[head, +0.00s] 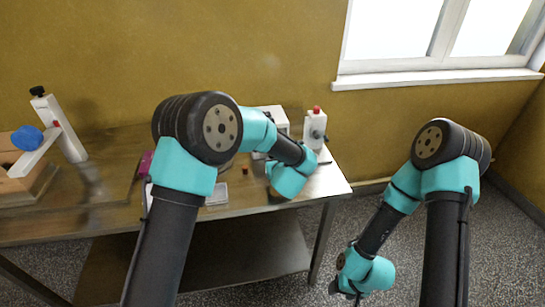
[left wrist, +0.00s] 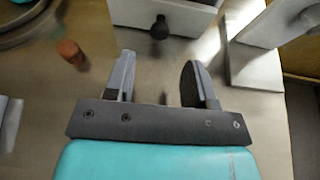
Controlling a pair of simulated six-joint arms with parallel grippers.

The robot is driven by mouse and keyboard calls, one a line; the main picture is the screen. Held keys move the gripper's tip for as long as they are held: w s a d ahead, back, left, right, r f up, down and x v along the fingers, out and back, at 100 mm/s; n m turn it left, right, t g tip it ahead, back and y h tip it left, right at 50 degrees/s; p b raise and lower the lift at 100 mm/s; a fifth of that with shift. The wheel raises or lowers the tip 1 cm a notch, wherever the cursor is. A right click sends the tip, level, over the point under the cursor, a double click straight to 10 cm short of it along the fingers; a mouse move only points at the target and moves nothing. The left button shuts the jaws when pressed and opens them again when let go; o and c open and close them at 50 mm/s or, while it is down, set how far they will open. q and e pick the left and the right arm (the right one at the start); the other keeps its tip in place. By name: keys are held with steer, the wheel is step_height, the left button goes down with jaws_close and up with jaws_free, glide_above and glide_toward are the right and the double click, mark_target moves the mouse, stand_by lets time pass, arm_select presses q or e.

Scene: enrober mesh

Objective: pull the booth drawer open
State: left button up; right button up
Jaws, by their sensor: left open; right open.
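The booth is a white box (head: 272,116) at the back of the table in the head view, partly hidden behind my left arm. In the left wrist view its white drawer front (left wrist: 128,13) is at the top edge, with a round dark knob (left wrist: 159,28) on it. My left gripper (left wrist: 157,68) is open and empty. Its two fingers point at the drawer front, and the knob shows just beyond and between the fingertips, apart from them. I cannot tell how far out the drawer stands. My right gripper (head: 346,292) is open and empty, low over the floor right of the table.
A white device with a red top (head: 314,128) stands right of the booth; a white upright with a foot (left wrist: 252,68) is close right of my left fingers. A small reddish-brown cylinder (left wrist: 71,51) is at left. A white stand with a blue part (head: 60,130) is far left.

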arm_select(q)
steer(key=x, duration=0.7)
steer(key=shift+w+f, duration=0.1)
steer(key=shift+w, duration=0.05)
jaws_close()
stand_by(0.3)
